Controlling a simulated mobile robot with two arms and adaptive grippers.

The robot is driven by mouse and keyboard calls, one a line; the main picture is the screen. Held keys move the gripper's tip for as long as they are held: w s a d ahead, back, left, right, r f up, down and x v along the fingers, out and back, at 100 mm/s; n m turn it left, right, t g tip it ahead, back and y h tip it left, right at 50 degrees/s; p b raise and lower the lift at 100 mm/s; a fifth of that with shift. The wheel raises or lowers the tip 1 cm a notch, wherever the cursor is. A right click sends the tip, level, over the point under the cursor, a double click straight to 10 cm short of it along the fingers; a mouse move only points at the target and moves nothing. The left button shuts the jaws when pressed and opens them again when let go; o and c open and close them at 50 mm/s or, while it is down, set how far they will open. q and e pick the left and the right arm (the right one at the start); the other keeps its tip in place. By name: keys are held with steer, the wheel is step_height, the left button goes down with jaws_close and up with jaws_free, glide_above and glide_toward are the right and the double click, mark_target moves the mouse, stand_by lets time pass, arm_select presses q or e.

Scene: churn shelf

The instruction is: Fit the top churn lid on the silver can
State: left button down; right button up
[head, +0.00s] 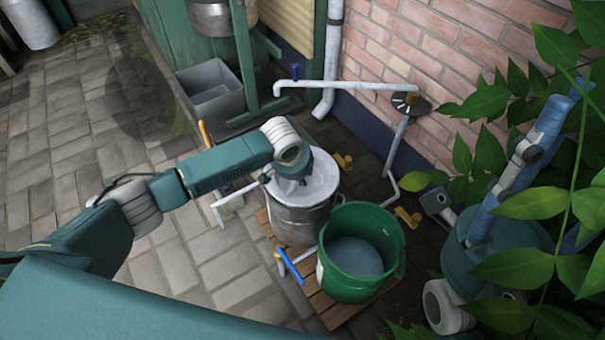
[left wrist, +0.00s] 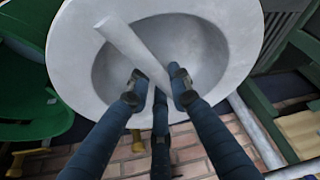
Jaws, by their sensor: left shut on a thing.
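The pale grey churn lid (head: 322,183) is at the mouth of the silver can (head: 298,226) in the head view. I cannot tell whether its rim rests on the can or sits slightly above it. My left gripper (head: 292,182) comes down over the lid's middle. In the left wrist view the lid (left wrist: 230,20) shows as a wide dish with a bar handle (left wrist: 132,48), and the left gripper's fingers (left wrist: 160,88) close on that bar.
A green bucket (head: 390,225) stands right beside the can on a wooden pallet (head: 335,314). A grey bin (head: 210,90) is farther back. Paving at left is clear.

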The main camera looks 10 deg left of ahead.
arm_select(q)
steer(key=shift+w+f, duration=0.1)
steer(key=shift+f, duration=0.4)
stand_by(0.4)
